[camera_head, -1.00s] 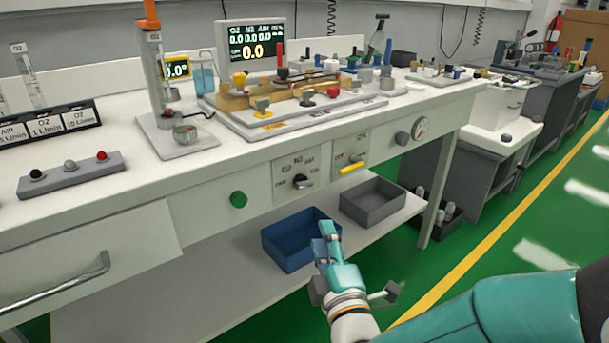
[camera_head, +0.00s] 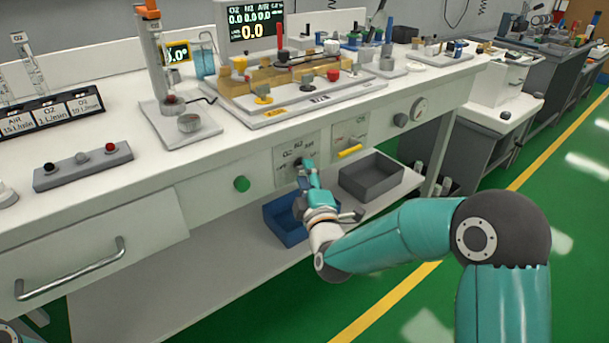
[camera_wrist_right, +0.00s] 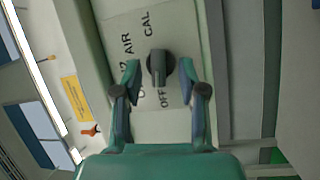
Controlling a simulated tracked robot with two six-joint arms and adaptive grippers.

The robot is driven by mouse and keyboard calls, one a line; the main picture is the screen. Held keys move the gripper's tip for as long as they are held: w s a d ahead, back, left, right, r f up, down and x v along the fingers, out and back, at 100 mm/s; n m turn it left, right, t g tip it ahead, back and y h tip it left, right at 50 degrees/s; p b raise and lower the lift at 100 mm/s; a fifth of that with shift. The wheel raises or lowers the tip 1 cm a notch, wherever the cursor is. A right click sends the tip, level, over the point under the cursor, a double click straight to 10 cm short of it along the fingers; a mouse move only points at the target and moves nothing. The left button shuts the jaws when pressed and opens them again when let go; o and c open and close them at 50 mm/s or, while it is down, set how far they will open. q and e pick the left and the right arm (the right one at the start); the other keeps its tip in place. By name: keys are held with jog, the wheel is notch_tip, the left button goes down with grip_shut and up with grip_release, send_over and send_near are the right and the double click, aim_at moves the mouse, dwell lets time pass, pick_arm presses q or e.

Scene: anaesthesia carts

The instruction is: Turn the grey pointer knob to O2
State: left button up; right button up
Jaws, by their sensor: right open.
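The grey pointer knob (camera_wrist_right: 160,68) sits on a pale panel (camera_head: 285,153) in the cart's front. In the wrist view its bar runs nearly up and down, with the lower end near OFF. AIR and CAL are readable above it; labels at the left are partly covered by a finger. My right gripper (camera_head: 306,172) is at the knob in the head view and hides most of it. In the right wrist view the gripper (camera_wrist_right: 159,76) is open, with one finger on each side of the knob; contact is not clear. My left gripper is not in view.
Right of the knob's panel is another panel with a yellow lever (camera_head: 350,151). A blue bin (camera_head: 283,222) and a grey bin (camera_head: 371,177) stand on the shelf below. The worktop overhangs above.

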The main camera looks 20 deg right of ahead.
jog(key=shift+w, duration=0.25)
jog(key=shift+r, duration=0.15)
grip_shut()
